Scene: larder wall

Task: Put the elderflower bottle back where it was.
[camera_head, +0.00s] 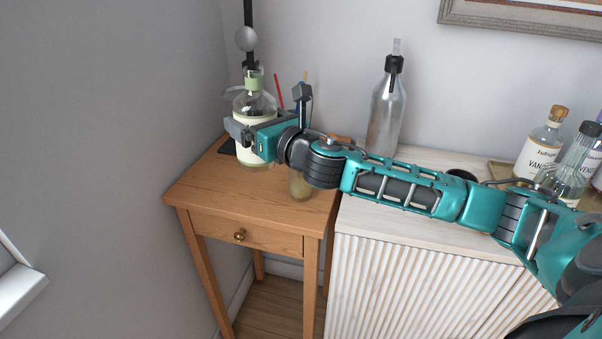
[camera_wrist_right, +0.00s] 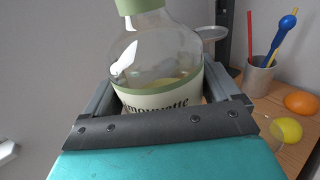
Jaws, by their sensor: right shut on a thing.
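My right gripper (camera_head: 252,137) is shut on a clear glass bottle (camera_head: 257,102) with a green cap and a pale, green-edged label. The bottle is upright over the back of the small wooden table (camera_head: 205,190). I cannot tell whether its base touches the tabletop. In the wrist view the bottle (camera_wrist_right: 155,55) sits between the fingers; its label is partly hidden and I cannot read a whole name. No label that I can read says elderflower. My left gripper is not in view.
A pen cup (camera_wrist_right: 259,76), an orange (camera_wrist_right: 301,104) and a lemon (camera_wrist_right: 286,130) are close by on the table. A tall clear bottle (camera_head: 386,110) and a vanilla bottle (camera_head: 541,147) stand on the white cabinet (camera_head: 400,225).

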